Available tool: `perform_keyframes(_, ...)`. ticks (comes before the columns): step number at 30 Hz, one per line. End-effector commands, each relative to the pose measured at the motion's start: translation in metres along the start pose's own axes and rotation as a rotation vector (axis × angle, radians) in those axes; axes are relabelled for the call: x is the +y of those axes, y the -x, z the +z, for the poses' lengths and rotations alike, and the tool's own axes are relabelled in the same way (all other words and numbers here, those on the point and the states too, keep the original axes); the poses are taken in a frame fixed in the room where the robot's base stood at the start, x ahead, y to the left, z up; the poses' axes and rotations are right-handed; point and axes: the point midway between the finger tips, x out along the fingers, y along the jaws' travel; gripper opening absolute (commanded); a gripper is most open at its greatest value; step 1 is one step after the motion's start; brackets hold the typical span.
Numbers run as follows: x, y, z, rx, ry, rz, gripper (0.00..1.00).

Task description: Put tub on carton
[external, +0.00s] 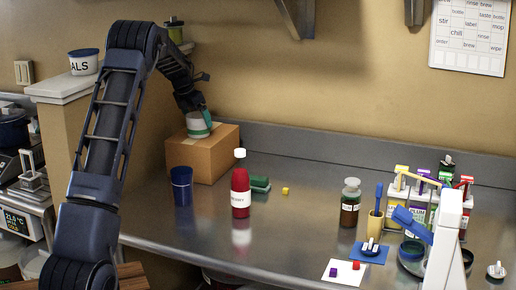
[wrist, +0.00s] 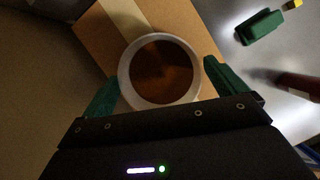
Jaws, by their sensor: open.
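In the wrist view the tub (wrist: 160,71) shows from above as a white rim around a brown inside, over the taped carton top (wrist: 122,22). My gripper (external: 201,122) is at the tub on the carton. In the wrist view its green fingers (wrist: 162,88) stand apart, one on each side of the tub, with the right one close to the rim. Whether either finger touches it is hard to tell.
A brown jar (external: 350,202) stands farther right. The counter between is clear.

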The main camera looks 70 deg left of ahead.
Motion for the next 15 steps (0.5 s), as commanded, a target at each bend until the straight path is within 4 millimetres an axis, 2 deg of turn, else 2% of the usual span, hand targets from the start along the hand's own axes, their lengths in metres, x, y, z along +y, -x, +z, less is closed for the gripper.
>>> perform_keyframes(1,0.0,0.012,0.001,-0.002,-0.001,0.002,0.97)
perform_keyframes(6,0.0,0.045,0.001,-0.002,-0.001,0.002,0.97)
perform_keyframes(12,0.0,0.074,0.001,-0.001,-0.001,0.001,0.97)
perform_keyframes(15,0.0,0.082,0.0,-0.001,-0.001,0.0,0.97)
